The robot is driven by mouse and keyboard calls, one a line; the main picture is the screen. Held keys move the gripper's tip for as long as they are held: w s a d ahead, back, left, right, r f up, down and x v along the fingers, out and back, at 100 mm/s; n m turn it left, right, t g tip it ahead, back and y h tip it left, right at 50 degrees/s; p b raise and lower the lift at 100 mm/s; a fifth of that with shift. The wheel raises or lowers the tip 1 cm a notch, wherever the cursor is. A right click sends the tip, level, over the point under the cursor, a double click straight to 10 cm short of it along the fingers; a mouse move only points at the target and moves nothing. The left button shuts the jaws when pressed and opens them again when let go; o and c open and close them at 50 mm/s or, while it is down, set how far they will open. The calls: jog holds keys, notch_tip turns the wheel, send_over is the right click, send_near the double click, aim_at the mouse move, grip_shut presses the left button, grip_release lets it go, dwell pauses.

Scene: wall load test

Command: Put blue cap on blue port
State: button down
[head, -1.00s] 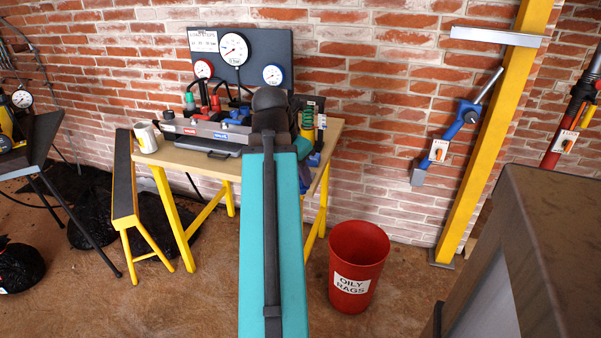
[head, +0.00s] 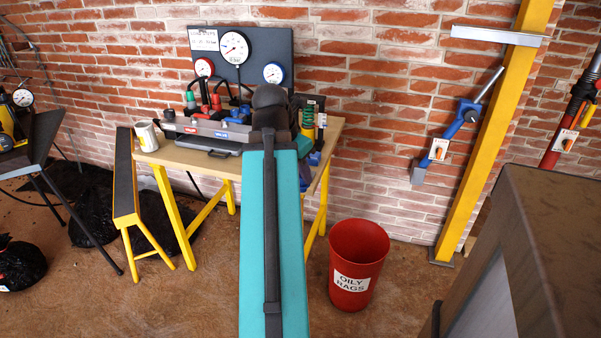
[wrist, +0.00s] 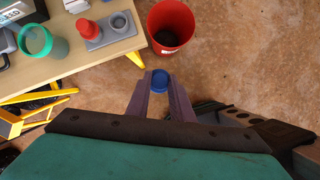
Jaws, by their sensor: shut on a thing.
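The blue cap (wrist: 160,79) is between the two purple fingers of my gripper (wrist: 160,84) in the wrist view. The gripper is shut on it and holds it out past the bench's edge. In the head view my arm hides most of the gripper and the cap. A manifold block (head: 205,130) with red and blue labels stands on the bench, with blue fittings (head: 236,116) at its right part. Which opening is the blue port cannot be told. In the wrist view a grey holder (wrist: 108,34) carries a red cap (wrist: 88,28) beside a round bluish seat.
A teal cup (wrist: 35,40) stands at the bench's left in the wrist view. A red rag bin (head: 357,250) stands on the floor at right.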

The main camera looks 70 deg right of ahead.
jog(key=shift+r+p, duration=3)
jog(key=shift+p, duration=0.5)
jog(key=shift+w+a+f, duration=0.1)
jog(key=shift+w, duration=0.4)
jog(key=w+a+f, duration=0.2)
jog(key=w+a, duration=0.4)
jog(key=w, duration=0.4)
jog(key=w+a+f+m, duration=0.1)
jog(key=w+a+f, duration=0.1)
jog(key=w+a, duration=0.65)
jog(key=w+a+f, duration=0.2)
jog(key=w+a, duration=0.1)
jog(key=w, duration=1)
jog(key=w+a+f, duration=0.2)
jog(key=w+a, duration=0.2)
jog(key=a, duration=0.7)
jog(key=w+a+f, duration=0.2)
jog(key=w+a, duration=0.3)
jog(key=a, duration=0.6)
jog(key=w+a+f+m, duration=0.1)
jog(key=w+a, duration=0.3)
jog(key=a, duration=0.8)
jog(key=shift+w+f+g, duration=0.4)
jog(key=shift+f, duration=0.45)
jog(key=shift+s, duration=0.15)
